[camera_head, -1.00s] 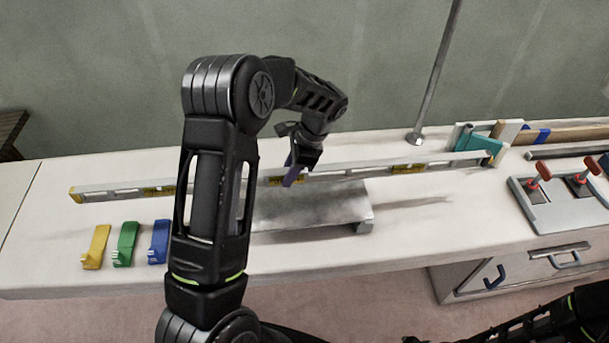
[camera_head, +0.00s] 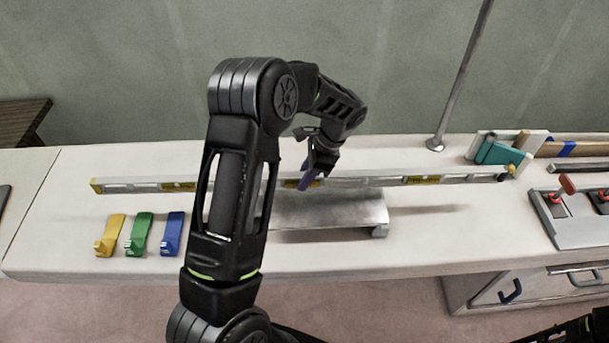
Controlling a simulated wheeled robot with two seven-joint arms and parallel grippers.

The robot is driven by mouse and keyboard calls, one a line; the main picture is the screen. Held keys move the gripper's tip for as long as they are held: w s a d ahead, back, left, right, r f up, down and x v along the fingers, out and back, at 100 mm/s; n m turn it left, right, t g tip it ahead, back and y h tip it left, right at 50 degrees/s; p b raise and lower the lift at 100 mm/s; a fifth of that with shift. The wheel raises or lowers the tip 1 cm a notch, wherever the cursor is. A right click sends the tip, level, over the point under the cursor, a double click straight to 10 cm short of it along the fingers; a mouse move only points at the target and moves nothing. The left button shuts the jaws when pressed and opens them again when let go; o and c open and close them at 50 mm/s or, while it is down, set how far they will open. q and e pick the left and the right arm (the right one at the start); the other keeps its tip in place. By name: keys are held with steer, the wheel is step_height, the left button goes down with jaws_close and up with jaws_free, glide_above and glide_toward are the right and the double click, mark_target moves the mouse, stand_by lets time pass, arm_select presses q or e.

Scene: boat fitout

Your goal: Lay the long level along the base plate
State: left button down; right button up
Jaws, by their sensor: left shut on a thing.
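The long level (camera_head: 445,179) is a pale bar with yellow patches, lying across the picture. My left gripper (camera_head: 312,172) is shut on it near its middle. The base plate (camera_head: 335,211) is a grey metal slab on the bench. In the picture the level runs along just behind the plate's back edge and reaches well past both its ends. A shadow lies on the bench below the level at right, so it looks held above the surface. My left forearm hides part of the level and the plate's left end. My right gripper is out of view.
Yellow (camera_head: 110,235), green (camera_head: 139,233) and blue (camera_head: 172,233) pieces stand at the bench's left front. A metal post (camera_head: 460,80) rises behind. A teal block (camera_head: 503,154) and boards are near the level's right end. A grey tray with red-knobbed parts (camera_head: 567,184) is at right.

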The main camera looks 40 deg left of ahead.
arm_select(q)
steer(key=shift+f+b, duration=1.2)
steer(key=shift+f, duration=0.75)
steer(key=c, duration=1.1)
jaws_free()
steer(key=shift+c, duration=0.2)
steer(key=shift+f, duration=0.1)
steer(key=b+v, duration=0.1)
steer(key=v, duration=0.7)
steer(key=shift+s+f, duration=0.1)
